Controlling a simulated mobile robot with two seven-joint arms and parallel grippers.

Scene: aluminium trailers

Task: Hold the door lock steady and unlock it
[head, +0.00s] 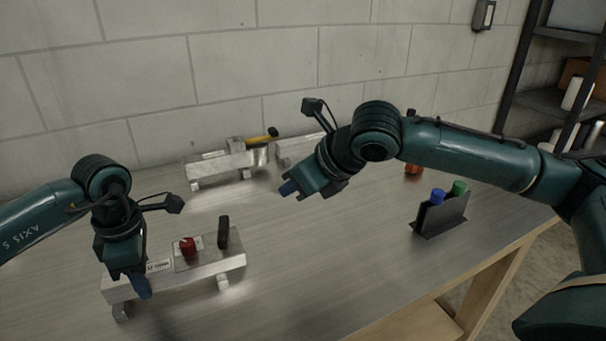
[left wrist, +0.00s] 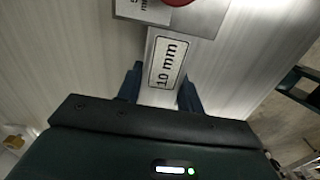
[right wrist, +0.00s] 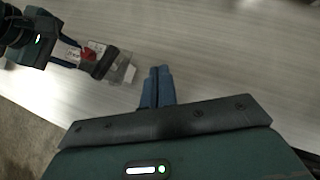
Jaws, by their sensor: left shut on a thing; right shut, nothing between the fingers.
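The door lock is a metal bar (head: 205,271) on small feet at the front left, carrying a plate with a red knob (head: 188,246) and an upright black handle (head: 223,232). My left gripper (head: 143,285) is shut on the bar's left end. In the left wrist view, its fingers stand either side of the bar by a "10 mm" label (left wrist: 168,62), and the red knob (left wrist: 178,2) is cut by the top edge. My right gripper (head: 288,188) is shut and empty above the table, right of and behind the lock. The right wrist view shows its closed fingertips (right wrist: 158,75) apart from the black handle (right wrist: 104,62).
Behind stands another metal fixture (head: 228,162) with a yellow and black handle (head: 262,136). A black holder (head: 440,218) with a blue-capped and a green-capped item is on the right. The table between the lock and the holder is clear. A block wall closes the back.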

